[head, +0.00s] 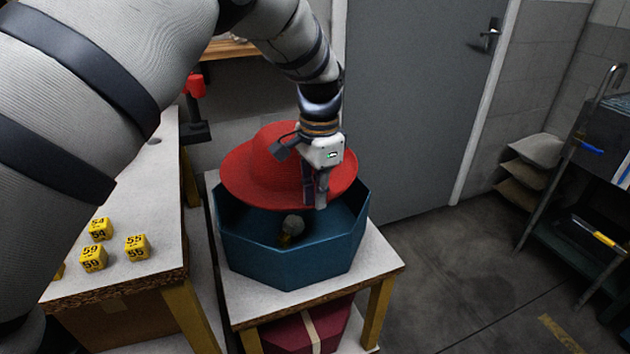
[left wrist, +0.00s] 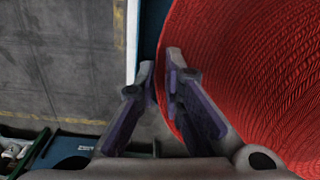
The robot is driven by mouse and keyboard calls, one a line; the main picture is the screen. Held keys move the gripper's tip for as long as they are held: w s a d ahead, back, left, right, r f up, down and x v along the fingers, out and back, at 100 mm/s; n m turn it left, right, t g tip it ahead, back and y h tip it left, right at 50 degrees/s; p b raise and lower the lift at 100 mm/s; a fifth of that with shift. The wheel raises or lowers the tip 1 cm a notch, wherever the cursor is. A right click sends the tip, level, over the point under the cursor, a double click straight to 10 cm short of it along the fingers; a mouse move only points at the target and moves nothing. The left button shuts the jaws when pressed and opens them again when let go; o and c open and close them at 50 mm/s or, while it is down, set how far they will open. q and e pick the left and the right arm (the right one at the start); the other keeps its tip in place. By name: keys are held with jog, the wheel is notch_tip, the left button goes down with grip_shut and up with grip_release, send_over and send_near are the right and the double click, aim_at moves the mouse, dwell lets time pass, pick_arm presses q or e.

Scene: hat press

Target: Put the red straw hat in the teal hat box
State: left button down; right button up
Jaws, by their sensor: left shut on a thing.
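The red straw hat (head: 262,170) is above the open teal hat box (head: 290,255) in the head view, its brim covering the back part of the opening. My left gripper (head: 318,195) points down and is shut on the hat's brim at the right side. In the left wrist view, the fingers (left wrist: 165,90) close on the edge of the red woven brim (left wrist: 240,80). The box stands on a small white-topped table (head: 375,268). Whether the hat touches the box rim is hard to tell. My right gripper is not in view.
A small grey and yellow object (head: 292,227) shows inside the box. Several yellow numbered blocks (head: 137,247) stand on the left table. A dark red box (head: 310,328) sits below the teal one. A metal rack (head: 575,220) stands at the right; the floor between is clear.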

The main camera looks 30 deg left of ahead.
pick_arm(q)
notch_tip(320, 180, down, 14)
jog(key=b, duration=0.3)
jog(key=shift+s+f, duration=0.15)
jog(key=shift+f, duration=0.1)
jog(key=shift+f+b, duration=0.3)
jog(key=shift+f, duration=0.35)
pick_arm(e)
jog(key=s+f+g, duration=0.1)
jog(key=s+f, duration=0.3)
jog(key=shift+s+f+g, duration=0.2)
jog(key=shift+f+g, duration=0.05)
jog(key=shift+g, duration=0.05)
pick_arm(q)
jog(key=shift+f, duration=0.35)
jog(key=c, duration=1.6)
grip_release()
jog(key=shift+c, duration=0.2)
